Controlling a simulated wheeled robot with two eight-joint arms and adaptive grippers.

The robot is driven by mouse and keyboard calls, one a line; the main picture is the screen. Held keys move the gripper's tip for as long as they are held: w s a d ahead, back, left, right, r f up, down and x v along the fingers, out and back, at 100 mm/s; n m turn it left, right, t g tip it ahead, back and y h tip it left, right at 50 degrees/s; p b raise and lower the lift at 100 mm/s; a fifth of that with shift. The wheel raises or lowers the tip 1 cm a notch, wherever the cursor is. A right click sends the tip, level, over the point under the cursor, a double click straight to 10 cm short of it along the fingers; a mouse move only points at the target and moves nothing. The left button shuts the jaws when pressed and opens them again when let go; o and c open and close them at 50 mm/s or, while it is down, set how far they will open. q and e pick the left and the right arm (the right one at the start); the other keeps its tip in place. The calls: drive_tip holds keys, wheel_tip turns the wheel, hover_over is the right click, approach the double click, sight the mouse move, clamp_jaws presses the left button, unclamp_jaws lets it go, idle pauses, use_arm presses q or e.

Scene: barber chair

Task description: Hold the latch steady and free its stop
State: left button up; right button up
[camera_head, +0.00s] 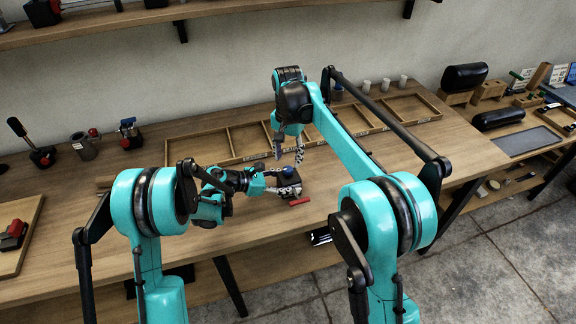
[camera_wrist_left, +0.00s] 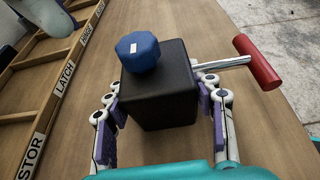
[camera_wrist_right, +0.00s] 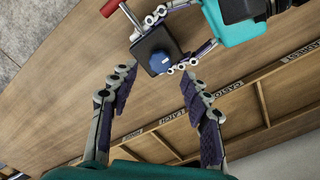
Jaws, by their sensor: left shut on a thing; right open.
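The latch is a black block (camera_wrist_left: 160,92) with a blue faceted knob (camera_wrist_left: 137,50) on top and a metal rod ending in a red handle (camera_wrist_left: 257,62) at its side. In the head view the block (camera_head: 291,185) is on the workbench. My left gripper (camera_wrist_left: 158,98) is shut on the block, with a finger pad on each side. My right gripper (camera_wrist_right: 156,80) is open and empty. In the head view it hangs above the latch, fingers pointing down (camera_head: 288,148). In the right wrist view the blue knob (camera_wrist_right: 162,62) lies just beyond its fingertips, not touching them.
A wooden divided tray (camera_head: 243,142) with labels, one reading LATCH, lies behind the latch. Several small grey cups (camera_head: 384,84) stand at the back. Lever-handled devices (camera_head: 42,158) stand at the left. Bench surface (camera_head: 270,235) in front is clear.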

sight(288, 168)
drive_tip(key=shift+f, duration=2.3)
clamp_jaws()
